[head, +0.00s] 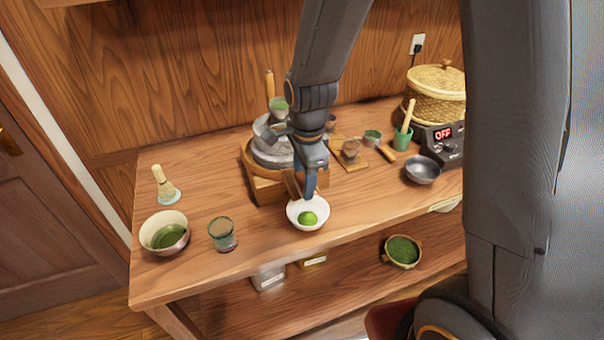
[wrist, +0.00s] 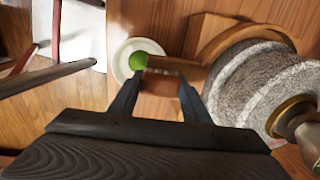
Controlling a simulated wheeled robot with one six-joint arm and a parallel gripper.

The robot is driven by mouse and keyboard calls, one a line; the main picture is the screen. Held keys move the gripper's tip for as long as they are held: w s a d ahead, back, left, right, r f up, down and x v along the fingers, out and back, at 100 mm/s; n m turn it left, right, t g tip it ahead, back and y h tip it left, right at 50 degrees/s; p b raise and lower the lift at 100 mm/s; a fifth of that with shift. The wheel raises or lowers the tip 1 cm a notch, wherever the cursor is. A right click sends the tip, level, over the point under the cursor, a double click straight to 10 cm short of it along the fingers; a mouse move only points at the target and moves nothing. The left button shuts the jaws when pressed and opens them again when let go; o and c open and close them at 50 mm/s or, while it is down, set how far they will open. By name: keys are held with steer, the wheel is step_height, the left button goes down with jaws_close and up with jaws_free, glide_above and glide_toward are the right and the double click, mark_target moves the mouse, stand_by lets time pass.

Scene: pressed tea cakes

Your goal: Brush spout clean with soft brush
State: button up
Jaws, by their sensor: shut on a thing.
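My gripper (head: 310,192) is low at the front of the stone mill (head: 268,150), beside the white bowl (head: 295,217). In the wrist view my gripper (wrist: 160,78) has a brown wooden piece (wrist: 165,63) between its fingers, which I take for the soft brush. Its bristles cannot be made out. The bowl holds a bright green heap (head: 308,219); the bowl also shows in the wrist view (wrist: 121,62). The mill (wrist: 250,85) stands to the right there. The spout lies close to my fingers, and I cannot clearly separate it from the brown piece.
A whisk (head: 160,180), a tea bowl (head: 152,226) and a glass (head: 222,235) stand at the left. A grey bowl (head: 422,170), a green cup (head: 403,138) with a handled tool, a heater (head: 445,142) and a basket (head: 437,90) stand at the right. The front-right tabletop (head: 370,205) is clear.

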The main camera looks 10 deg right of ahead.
steer(key=shift+s+d+f, duration=0.1)
steer(key=shift+s+d, duration=0.05)
steer(key=shift+s, duration=0.5)
steer(key=shift+w+a+r+p, duration=0.15)
steer(key=shift+w, duration=0.45)
steer(key=shift+w+a+r+p, duration=0.1)
steer(key=shift+w+p, duration=0.05)
steer(key=shift+w, duration=0.45)
steer(key=shift+w+a, duration=0.25)
steer(key=shift+w, duration=1)
steer(key=shift+s+d+f+p, duration=0.15)
steer(key=shift+s+p, duration=0.1)
steer(key=shift+s, duration=0.55)
steer(key=shift+s+d+r+p, duration=0.15)
steer(key=shift+s+p, duration=0.1)
steer(key=shift+s, duration=0.5)
steer(key=shift+s+d+f+p, duration=0.15)
steer(key=shift+s+p, duration=0.1)
steer(key=shift+s, duration=0.55)
steer(key=shift+s+d+r+p, duration=0.2)
steer(key=shift+s+r+p, duration=0.7)
steer(key=shift+r+p, duration=0.3)
steer(key=shift+s+d+r+p, duration=0.15)
steer(key=shift+s+r+p, duration=0.7)
steer(key=shift+r+p, duration=0.3)
